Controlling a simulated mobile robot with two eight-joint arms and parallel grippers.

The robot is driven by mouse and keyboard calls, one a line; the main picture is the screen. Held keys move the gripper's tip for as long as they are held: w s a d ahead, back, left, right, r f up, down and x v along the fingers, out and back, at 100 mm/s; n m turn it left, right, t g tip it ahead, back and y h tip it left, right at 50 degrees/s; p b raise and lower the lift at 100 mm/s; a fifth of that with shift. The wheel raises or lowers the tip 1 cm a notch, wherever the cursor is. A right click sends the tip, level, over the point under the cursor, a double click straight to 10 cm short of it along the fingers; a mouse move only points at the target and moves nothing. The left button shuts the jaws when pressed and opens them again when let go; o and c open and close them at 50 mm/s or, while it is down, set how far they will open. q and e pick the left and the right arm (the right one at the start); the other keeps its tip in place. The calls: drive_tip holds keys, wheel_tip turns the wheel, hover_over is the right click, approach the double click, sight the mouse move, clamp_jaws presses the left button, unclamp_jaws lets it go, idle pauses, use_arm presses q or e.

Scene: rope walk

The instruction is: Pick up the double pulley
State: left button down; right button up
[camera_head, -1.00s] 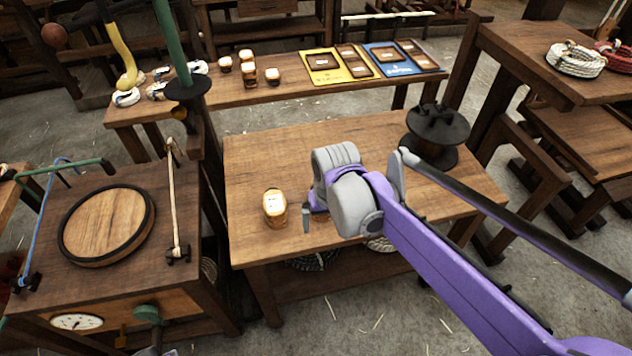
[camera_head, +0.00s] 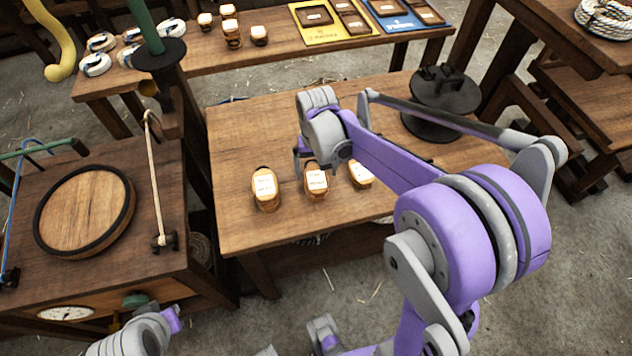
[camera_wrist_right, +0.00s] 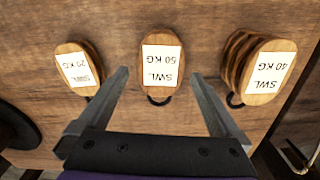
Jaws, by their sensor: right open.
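Three wooden pulley blocks with white labels lie on the middle table. The right wrist view shows the SWL 50 KG block (camera_wrist_right: 161,68) in the centre, a thinner-looking SWL 20 KG block (camera_wrist_right: 79,68) at left and a thick, many-layered SWL 40 KG block (camera_wrist_right: 262,70) at right. The head view shows the 50 KG block (camera_head: 316,181) between the other two. Its layers are hard to count from above, so I cannot confirm it is the double pulley. My right gripper (camera_wrist_right: 158,78) is open and empty above it, fingers to either side.
A dark spool (camera_head: 440,100) stands at the table's (camera_head: 250,130) back right. A bench behind holds more small blocks (camera_head: 232,33) and yellow and blue boards. A stand with a round wooden disc (camera_head: 84,210) is at left. The table's back left is clear.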

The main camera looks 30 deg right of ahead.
sight(316, 178)
wheel_tip(316, 178, down, 5)
drive_tip(key=shift+s+a, duration=0.1)
clamp_jaws()
idle(0.6)
